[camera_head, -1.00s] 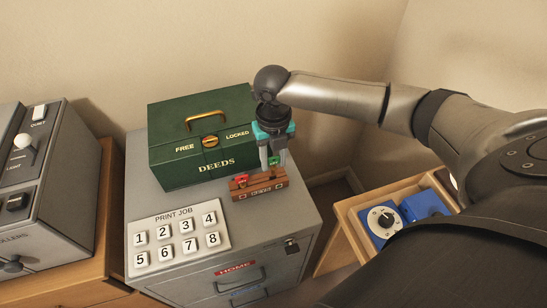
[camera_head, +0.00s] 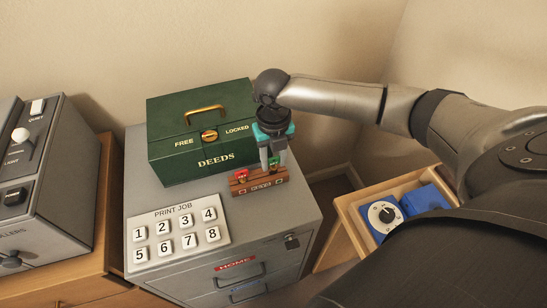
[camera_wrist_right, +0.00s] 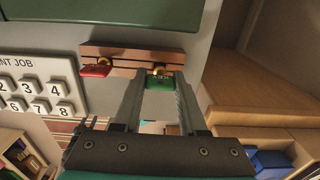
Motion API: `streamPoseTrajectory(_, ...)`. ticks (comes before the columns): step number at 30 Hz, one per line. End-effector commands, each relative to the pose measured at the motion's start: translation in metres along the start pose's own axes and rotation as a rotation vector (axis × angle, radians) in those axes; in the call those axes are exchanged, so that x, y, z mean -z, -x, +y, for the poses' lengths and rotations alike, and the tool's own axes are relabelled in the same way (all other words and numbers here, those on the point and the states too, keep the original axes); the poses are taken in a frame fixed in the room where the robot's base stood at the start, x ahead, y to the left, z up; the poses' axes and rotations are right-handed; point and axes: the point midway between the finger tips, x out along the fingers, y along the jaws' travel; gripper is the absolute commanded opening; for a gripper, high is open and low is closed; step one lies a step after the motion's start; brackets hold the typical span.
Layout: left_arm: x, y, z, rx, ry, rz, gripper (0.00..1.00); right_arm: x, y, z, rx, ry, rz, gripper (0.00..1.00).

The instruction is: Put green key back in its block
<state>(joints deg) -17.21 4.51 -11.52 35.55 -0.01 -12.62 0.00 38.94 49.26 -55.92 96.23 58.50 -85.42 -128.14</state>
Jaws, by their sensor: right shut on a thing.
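The green key (camera_head: 273,161) is between the fingertips of my right gripper (camera_head: 273,163), which is shut on it. It also shows in the right wrist view (camera_wrist_right: 159,83), at the right-hand end of the wooden block (camera_wrist_right: 125,53). The brown block (camera_head: 259,187) lies on the grey cabinet top, in front of the green deeds box. The key's lower part is hidden, so I cannot tell how deep it sits in the block. A red key (camera_head: 241,175) is at the block's left end. My left gripper is not in view.
The green deeds box (camera_head: 200,145) stands close behind the block. A print job keypad (camera_head: 176,238) lies at front left on the grey cabinet (camera_head: 255,220). An open wooden drawer (camera_head: 349,222) with blue things is at the right. A grey control panel (camera_head: 60,160) stands at the left.

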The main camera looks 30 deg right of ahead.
Motion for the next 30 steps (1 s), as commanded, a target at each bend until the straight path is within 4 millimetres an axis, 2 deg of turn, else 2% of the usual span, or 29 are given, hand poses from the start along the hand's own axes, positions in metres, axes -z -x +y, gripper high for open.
streamPoseTrajectory(30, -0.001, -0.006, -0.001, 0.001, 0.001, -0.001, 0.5, 0.0, -0.014, 0.0, 0.0, 0.001, 0.0, 0.0)
